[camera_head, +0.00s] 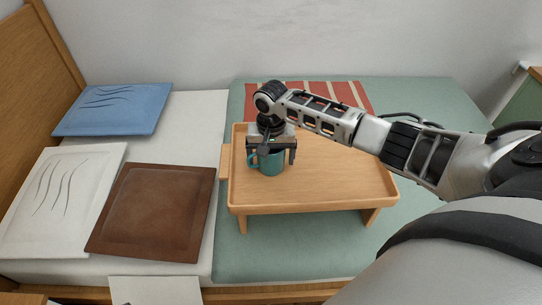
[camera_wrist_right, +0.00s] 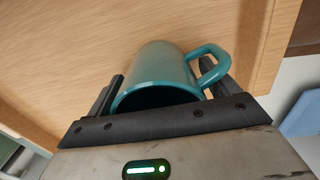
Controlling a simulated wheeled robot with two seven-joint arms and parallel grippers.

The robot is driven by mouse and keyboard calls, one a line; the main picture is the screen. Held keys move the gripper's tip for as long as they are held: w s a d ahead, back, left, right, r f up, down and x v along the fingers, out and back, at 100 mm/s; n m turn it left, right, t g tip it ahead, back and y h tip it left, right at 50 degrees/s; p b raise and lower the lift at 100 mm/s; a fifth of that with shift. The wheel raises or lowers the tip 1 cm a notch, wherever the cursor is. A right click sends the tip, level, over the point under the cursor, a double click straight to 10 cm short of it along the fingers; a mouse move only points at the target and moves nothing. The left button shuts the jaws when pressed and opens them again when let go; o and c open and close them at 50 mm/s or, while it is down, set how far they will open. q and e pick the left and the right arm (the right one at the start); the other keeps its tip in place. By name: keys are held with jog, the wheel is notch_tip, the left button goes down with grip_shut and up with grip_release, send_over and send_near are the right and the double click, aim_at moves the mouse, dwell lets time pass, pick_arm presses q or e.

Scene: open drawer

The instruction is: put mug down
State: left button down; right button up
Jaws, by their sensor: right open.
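A teal mug (camera_head: 272,162) is at the left part of a wooden bed tray (camera_head: 345,180), seemingly standing on its surface. Its handle points left in the head view. In the right wrist view the mug (camera_wrist_right: 160,72) lies between the two dark fingers, with its handle to the right and wood (camera_wrist_right: 80,40) behind it. My right gripper (camera_head: 271,153) is above the mug, pointing down, with its fingers open on either side of it. The gripper hides the mug's top in the head view. My left gripper is not in view.
The tray stands on a green blanket (camera_head: 290,255) on a bed, with a red striped cloth (camera_head: 345,92) behind it. Blue (camera_head: 112,108), white (camera_head: 60,195) and brown (camera_head: 152,210) cushions lie to the left. The tray's right half is clear.

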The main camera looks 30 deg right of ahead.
notch_tip(320, 180, up, 12)
jog(key=p, duration=0.1)
jog(key=shift+p, duration=0.4)
dwell(0.3)
